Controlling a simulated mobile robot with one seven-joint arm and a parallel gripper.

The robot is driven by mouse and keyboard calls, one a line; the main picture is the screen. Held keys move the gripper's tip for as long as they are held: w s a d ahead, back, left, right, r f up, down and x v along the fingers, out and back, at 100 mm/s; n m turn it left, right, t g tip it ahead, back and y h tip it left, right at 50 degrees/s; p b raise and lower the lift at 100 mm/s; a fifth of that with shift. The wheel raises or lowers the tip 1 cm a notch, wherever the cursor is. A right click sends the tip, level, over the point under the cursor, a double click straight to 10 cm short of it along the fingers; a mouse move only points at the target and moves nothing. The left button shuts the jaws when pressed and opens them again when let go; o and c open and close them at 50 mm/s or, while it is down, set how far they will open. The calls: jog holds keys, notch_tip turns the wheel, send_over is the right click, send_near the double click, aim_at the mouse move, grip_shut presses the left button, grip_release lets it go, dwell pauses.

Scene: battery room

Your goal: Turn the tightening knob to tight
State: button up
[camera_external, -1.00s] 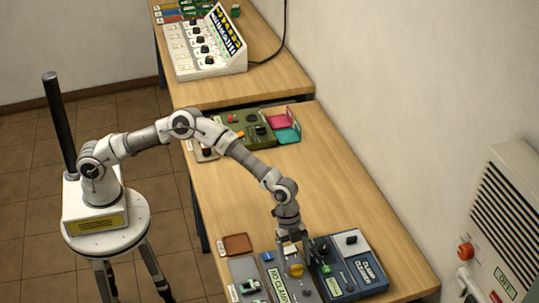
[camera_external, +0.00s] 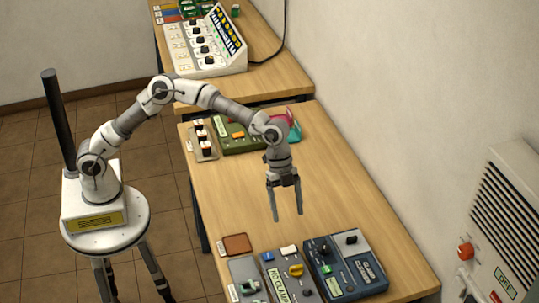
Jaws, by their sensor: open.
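My gripper (camera_external: 287,218) is open and empty, pointing down above the middle of the wooden table. It is apart from every panel. At the near end, a grey panel marked "NO CLAMP" (camera_external: 276,291) carries a yellow knob (camera_external: 296,270). To its right, a blue and grey unit (camera_external: 375,268) carries a black knob (camera_external: 351,238) and another dark knob (camera_external: 322,248). I cannot tell which knob is the tightening knob, and any tight marking is too small to read.
A brown tray (camera_external: 237,242) and a grey holder (camera_external: 240,268) with green parts lie at the near left. The table middle is clear. A wall runs along the right.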

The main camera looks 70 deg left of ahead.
jog(key=shift+a+r, duration=0.1)
jog(key=shift+r, duration=0.05)
jog(key=shift+c, duration=0.2)
jog(key=shift+s, duration=0.15)
jog(key=shift+c, duration=1.2)
jog(key=s+f+m+y, duration=0.1)
jog(key=f, duration=0.1)
jog(key=s+f+y, duration=0.1)
jog(key=s+f, duration=0.1)
jog(key=s+f+m+y, duration=0.1)
jog(key=s+f, duration=0.1)
jog(key=shift+d+f+m, duration=0.3)
jog(key=shift+c, duration=1.3)
jog(key=s+f+m+t+y, duration=0.4)
jog(key=s+f+m+y, duration=0.1)
jog(key=m+t+h, duration=0.4)
jog(key=m+t, duration=0.5)
jog(key=m, duration=0.3)
send_near(294, 267)
jog(key=b+x, duration=0.1)
jog(key=x, duration=0.7)
